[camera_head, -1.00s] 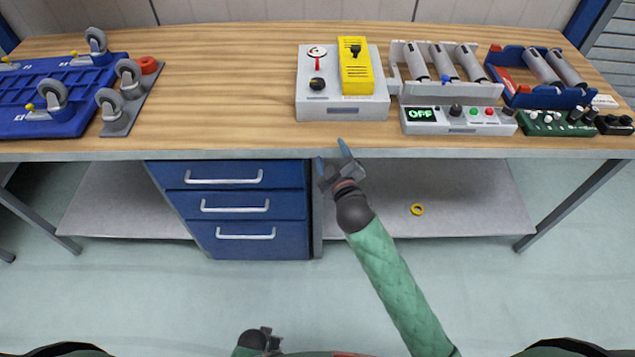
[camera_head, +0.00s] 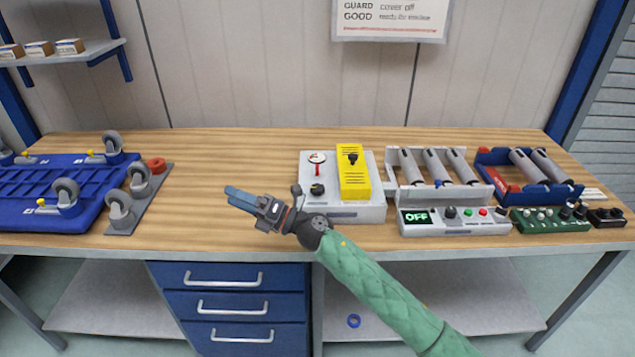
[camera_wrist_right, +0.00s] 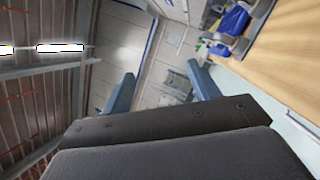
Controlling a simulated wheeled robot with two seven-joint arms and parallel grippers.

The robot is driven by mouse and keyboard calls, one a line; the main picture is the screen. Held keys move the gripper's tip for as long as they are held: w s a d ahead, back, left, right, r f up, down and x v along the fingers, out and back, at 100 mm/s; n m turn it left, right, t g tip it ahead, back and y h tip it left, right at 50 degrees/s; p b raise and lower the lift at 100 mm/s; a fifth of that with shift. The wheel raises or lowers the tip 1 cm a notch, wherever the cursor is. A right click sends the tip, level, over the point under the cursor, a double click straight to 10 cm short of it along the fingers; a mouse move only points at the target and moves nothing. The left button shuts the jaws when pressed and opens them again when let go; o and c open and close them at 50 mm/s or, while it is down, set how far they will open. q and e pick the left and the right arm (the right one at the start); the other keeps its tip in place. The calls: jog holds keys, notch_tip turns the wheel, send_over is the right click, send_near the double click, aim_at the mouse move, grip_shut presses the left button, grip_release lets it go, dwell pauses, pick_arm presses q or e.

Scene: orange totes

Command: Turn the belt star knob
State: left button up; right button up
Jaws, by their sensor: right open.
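A grey box (camera_head: 345,212) stands near the middle of the bench. Its top carries a black knob (camera_head: 317,188), a white dial with a red pointer (camera_head: 317,159) and a yellow cover (camera_head: 351,184). Another black knob (camera_head: 353,157) sits on the yellow cover. I cannot tell which knob is the belt star knob. My right gripper (camera_head: 237,197) is over the bench, left of the grey box, its blue fingers pointing left. In the right wrist view its fingers (camera_wrist_right: 161,88) are apart with nothing between them. My left gripper is out of view.
A roller unit (camera_head: 433,190) with a panel reading OFF (camera_head: 417,218) stands right of the box. A blue roller frame (camera_head: 525,187) and green box (camera_head: 550,220) are further right.

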jog(key=a+n+g+h, duration=0.2)
jog(key=a+n+g, duration=0.1)
jog(key=n+g, duration=0.25)
jog(key=n+h+p, duration=0.3)
jog(key=n+h, duration=0.6)
jog(key=h, duration=1)
send_over(317, 187)
jog(key=shift+d+f+t, duration=0.1)
jog(key=shift+f+t, duration=0.15)
jog(key=shift+f, duration=0.2)
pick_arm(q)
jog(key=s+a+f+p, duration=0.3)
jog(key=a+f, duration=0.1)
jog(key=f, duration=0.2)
pick_arm(e)
jog(key=shift+f, duration=3.9)
jog(key=shift+c, duration=0.4)
jog(key=c, duration=0.9)
